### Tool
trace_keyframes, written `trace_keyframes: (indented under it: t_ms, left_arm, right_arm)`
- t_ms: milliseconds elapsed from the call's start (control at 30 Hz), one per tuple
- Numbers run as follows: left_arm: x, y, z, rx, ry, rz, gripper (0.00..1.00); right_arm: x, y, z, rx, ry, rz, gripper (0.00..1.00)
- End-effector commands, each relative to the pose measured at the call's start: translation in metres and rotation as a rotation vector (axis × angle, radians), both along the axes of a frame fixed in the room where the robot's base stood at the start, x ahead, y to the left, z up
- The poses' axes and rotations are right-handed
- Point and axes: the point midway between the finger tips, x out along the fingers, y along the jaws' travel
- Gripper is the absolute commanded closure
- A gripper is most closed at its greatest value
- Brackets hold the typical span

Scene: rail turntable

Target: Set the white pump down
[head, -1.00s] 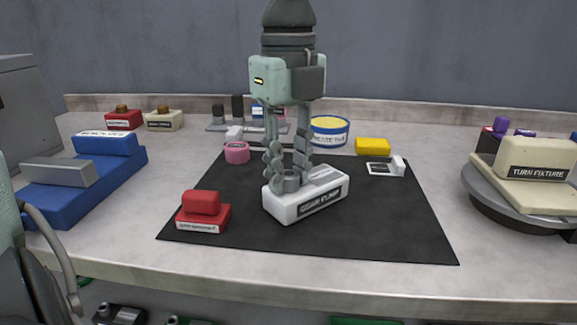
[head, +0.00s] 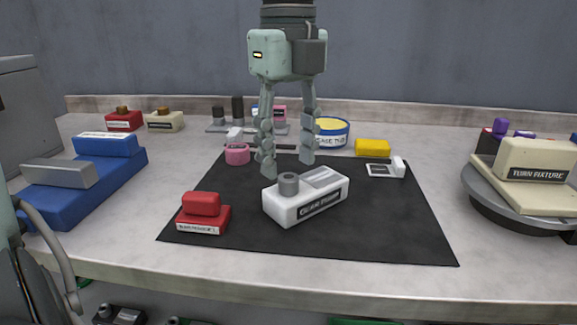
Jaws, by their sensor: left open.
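The white pump (head: 328,201) rests on the black mat (head: 360,235), a white block with a grey round knob and a dark label on its front. My left gripper (head: 287,166) hangs from above, its two fingers spread apart with nothing between them. In the picture its fingertips are just above and behind the pump's knob, clear of the pump. My right gripper is not in view.
A red block (head: 202,204) sits on the mat left of the pump. A blue fixture (head: 85,185) stands at left, the turntable with the turn fixture (head: 536,160) at right. A pink cup (head: 237,153), yellow block (head: 372,147) and grease tub (head: 331,131) stand behind.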

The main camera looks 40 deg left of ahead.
Motion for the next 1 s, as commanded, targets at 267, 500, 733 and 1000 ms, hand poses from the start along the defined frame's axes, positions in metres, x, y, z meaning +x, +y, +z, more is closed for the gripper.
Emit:
trace_keyframes:
  t_ms: [267,500,733,1000]
  left_arm:
    - [0.0,0.0,0.062,0.002,-0.003,0.001,0.54]
    - [0.0,0.0,0.087,0.0,0.001,-0.001,0.54]
    - [-0.001,0.0,0.09,0.0,0.002,-0.002,0.54]
    - [0.006,-0.001,0.081,-0.014,-0.023,-0.005,0.54]
  right_arm:
    - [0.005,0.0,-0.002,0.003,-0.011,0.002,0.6]
    - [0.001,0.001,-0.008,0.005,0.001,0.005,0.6]
    - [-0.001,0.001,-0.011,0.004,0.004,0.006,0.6]
    - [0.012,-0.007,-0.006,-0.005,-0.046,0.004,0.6]
